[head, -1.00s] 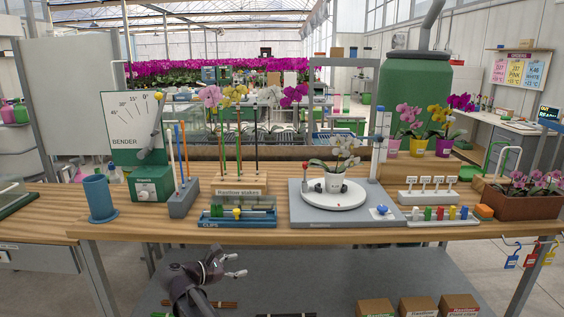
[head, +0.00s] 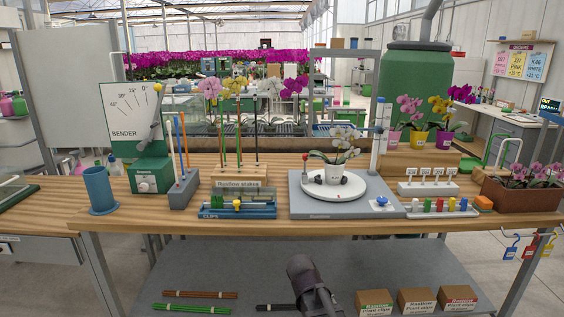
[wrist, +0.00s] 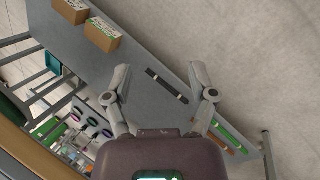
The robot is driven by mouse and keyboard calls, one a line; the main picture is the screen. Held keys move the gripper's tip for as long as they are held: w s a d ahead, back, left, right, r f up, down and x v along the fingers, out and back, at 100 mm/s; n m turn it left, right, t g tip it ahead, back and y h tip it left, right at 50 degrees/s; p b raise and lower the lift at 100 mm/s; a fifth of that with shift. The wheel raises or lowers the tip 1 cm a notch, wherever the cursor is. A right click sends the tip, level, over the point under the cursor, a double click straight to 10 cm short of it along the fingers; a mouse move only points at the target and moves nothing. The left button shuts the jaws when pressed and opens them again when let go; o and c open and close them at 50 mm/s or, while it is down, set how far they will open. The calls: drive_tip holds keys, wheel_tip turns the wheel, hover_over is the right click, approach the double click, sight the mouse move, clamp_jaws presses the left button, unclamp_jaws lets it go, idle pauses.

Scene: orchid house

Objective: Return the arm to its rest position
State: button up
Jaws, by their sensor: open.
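My gripper (wrist: 160,80) is open and empty in the wrist view, its two fingers spread apart. Beyond it lies the grey lower shelf (wrist: 140,50) with a dark stake bundle (wrist: 168,86) seen between the fingers, apart from them. In the head view a dark link of my arm (head: 312,285) shows at the bottom, in front of the lower shelf. The gripper itself is out of sight there.
The wooden bench (head: 270,226) spans the view above the shelf. It holds a turntable (head: 336,196) with a white orchid, a green bender (head: 150,150) and a clips tray (head: 237,212). Plant clip boxes (head: 416,301) and stake bundles (head: 198,295) lie on the shelf.

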drive_tip(key=s+d+m+g+y, duration=0.1)
drive_tip(key=s+d+m+y, duration=0.4)
drive_tip(key=s+m, duration=0.2)
wheel_tip(320, 180, up, 19)
drive_tip(key=p, duration=2.1)
drive_tip(key=shift+w+a, duration=0.15)
drive_tip(key=shift+w, duration=0.05)
drive_tip(key=shift+r, duration=0.1)
drive_tip(key=shift+c, duration=0.2)
